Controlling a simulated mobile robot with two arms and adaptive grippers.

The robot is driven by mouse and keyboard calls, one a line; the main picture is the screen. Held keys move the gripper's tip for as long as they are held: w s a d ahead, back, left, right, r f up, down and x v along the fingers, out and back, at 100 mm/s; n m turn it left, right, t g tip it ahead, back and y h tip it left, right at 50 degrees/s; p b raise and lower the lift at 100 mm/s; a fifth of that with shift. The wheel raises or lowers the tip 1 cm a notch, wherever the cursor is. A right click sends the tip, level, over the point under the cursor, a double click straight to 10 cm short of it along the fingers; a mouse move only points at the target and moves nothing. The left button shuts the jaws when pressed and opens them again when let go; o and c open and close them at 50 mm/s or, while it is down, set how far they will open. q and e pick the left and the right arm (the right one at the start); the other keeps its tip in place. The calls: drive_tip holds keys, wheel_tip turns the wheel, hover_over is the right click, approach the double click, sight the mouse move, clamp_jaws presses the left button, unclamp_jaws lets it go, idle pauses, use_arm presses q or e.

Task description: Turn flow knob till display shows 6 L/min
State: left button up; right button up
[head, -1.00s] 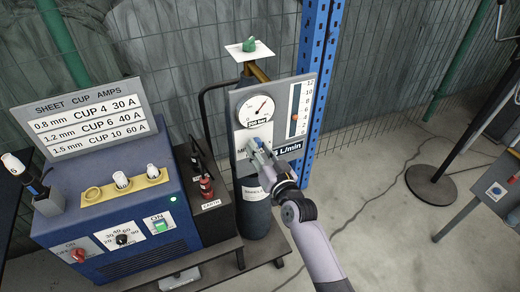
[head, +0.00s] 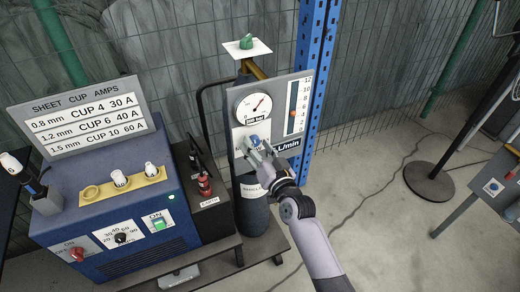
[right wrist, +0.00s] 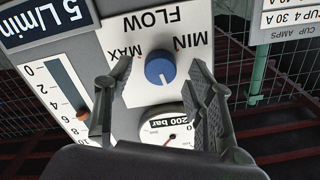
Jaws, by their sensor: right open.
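The blue flow knob (right wrist: 160,68) sits on a white plate marked FLOW, MIN and MAX in the right wrist view. In the head view the right gripper (head: 259,148) is in front of the panel and partly covers the knob (head: 254,140). My left gripper is not in view.
A pressure gauge (head: 253,105) marked 200 bar is above the knob, and a vertical scale (head: 296,107) with an orange marker is to its right. A blue welding unit (head: 115,215) with a chart sign stands left. A blue post (head: 314,80) rises behind the panel.

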drive_tip(key=v, duration=1.2)
drive_tip(key=s+d+f+g+h, duration=0.15)
drive_tip(key=s+f, duration=0.25)
drive_tip(key=f, duration=0.8)
drive_tip(key=s+d+f+n+g+h, duration=0.1)
drive_tip(key=s+d+f+g, duration=0.25)
drive_tip(key=f, duration=0.85)
drive_tip(key=s+d+f+g+h, duration=0.15)
drive_tip(key=s+f, duration=0.25)
drive_tip(key=f, duration=0.7)
drive_tip(key=s+d+f+g+h, duration=0.1)
drive_tip(key=s+d+f+g, duration=0.2)
drive_tip(key=s+f, duration=0.3)
drive_tip(key=s+d+f+n+g+h+b, duration=0.1)
drive_tip(key=s+d+f+g, duration=0.2)
drive_tip(key=s+f, duration=0.4)
drive_tip(key=s+d+f+n+g, duration=0.1)
drive_tip(key=s+d+f+g, duration=0.2)
drive_tip(key=s, duration=1.6)
wheel_tip(320, 180, down, 4)
drive_tip(key=shift+s+d+f+h, duration=0.15)
drive_tip(key=shift+s+d+h, duration=0.2)
drive_tip(key=shift+d, duration=0.45)
drive_tip(key=shift+w, duration=0.1)
